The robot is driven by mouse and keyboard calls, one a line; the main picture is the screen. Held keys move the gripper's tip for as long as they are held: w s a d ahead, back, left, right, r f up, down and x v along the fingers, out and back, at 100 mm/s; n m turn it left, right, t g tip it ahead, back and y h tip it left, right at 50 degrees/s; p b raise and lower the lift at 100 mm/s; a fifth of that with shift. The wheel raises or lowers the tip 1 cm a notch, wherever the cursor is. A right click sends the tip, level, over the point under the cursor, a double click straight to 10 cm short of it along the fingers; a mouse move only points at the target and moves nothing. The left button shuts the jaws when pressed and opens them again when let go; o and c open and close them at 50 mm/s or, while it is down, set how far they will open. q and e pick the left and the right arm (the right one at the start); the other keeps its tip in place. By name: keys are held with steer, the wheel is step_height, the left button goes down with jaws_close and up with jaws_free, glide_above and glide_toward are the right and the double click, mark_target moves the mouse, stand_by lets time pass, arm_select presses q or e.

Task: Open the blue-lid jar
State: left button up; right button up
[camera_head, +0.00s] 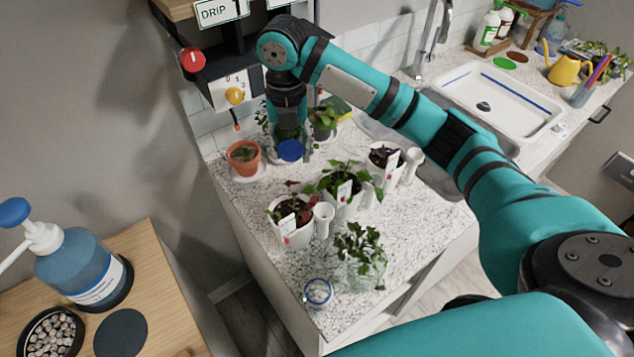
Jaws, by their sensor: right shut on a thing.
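The blue lid (290,150) shows as a round blue disc at the back left of the speckled counter, between the fingers of my right gripper (291,139). My right gripper points down and is shut on the blue lid. Whether a jar body is under the lid is hidden. A small clear jar (318,292) with a blue ring at its rim stands at the counter's near corner, apart from the gripper; its top looks uncovered. My left gripper is not in view.
A terracotta pot (243,158) stands just left of the gripper. Several white pots with plants (345,190) and a leafy plant in glass (357,255) fill the middle. The drip box (215,60) hangs behind. A sink (490,100) is at right, a pump bottle (85,265) at left.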

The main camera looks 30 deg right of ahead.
step_height(320, 180, down, 12)
steer(key=shift+f+p, duration=0.25)
steer(key=shift+p, duration=0.8)
step_height(320, 180, down, 5)
steer(key=shift+s+r+p, duration=0.1)
steer(key=shift+p, duration=0.25)
steer(key=shift+f, duration=0.25)
steer(key=shift+f, duration=0.15)
steer(key=o, duration=1.3)
